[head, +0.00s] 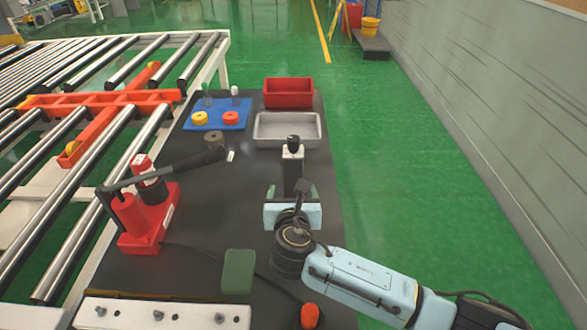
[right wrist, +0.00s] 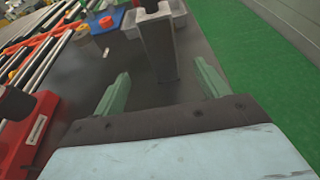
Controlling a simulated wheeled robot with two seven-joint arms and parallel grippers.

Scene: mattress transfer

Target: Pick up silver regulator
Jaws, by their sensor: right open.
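The silver regulator (head: 293,160) stands upright on the dark table, with a black knob on top and a tall block body. It also shows in the right wrist view (right wrist: 160,50), at top centre and just beyond my fingertips. My right gripper (head: 292,190) is open and empty on the near side of the regulator. In the right wrist view its two green fingers (right wrist: 164,75) are spread, one on each side of the regulator's lower body. I cannot tell whether the regulator's base is between the fingers. My left gripper is not in view.
A grey tray (head: 262,140) and a red bin (head: 289,86) lie behind the regulator. A blue mat (head: 218,126) holds yellow and orange rings. A red pump with a long black handle (head: 150,222) stands left. A green block (head: 238,272) is in front. Rollers (head: 60,150) border the left.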

